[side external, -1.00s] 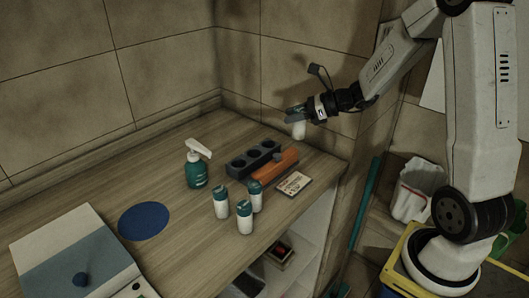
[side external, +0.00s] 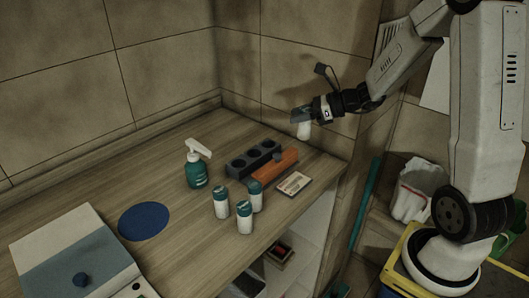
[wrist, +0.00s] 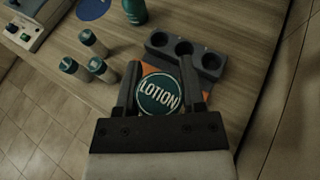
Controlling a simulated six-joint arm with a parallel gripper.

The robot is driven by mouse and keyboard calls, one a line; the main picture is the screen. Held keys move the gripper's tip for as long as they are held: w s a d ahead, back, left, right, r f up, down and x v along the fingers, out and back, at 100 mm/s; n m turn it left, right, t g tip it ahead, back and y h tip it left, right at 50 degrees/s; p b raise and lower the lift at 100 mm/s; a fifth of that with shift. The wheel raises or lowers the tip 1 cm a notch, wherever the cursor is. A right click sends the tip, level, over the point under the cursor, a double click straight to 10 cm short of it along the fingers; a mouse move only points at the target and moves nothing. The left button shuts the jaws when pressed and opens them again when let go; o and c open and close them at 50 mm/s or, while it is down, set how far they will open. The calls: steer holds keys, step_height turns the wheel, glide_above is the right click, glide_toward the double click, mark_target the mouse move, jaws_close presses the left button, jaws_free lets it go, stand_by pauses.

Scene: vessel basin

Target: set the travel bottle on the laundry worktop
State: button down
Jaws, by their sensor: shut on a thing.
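My gripper (side external: 301,116) is shut on a white travel bottle (side external: 304,131), which hangs upright in the air above the back right part of the wooden worktop (side external: 135,165). In the wrist view the bottle's round teal cap (wrist: 159,95), lettered LOTION, sits between the two fingers (wrist: 160,90). Three similar white bottles with teal caps, one of them nearest the front edge (side external: 244,218), stand close together on the worktop. A dark holder (side external: 253,158) with three round holes stands behind them; its holes look empty.
An orange block (side external: 275,166) and a small labelled card (side external: 294,184) lie beside the holder. A teal pump bottle (side external: 196,168) stands to its left. A blue disc (side external: 144,221) and a grey-white appliance (side external: 75,255) are further left. Walls close the back.

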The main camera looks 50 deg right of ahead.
steer(key=s+d+m+t+h, duration=0.1)
steer(key=s+d+m+h, duration=0.3)
steer(key=s, duration=0.6)
steer(key=shift+s+f+t+h, duration=0.2)
steer(key=shift+s+t+h, duration=0.1)
steer(key=shift+s+t, duration=0.1)
steer(key=shift+d, duration=0.15)
steer(key=w+d+f, duration=0.5)
steer(key=w+f, duration=0.4)
steer(key=w, duration=0.3)
steer(key=shift+w+f, duration=0.15)
steer(key=shift+w, duration=0.15)
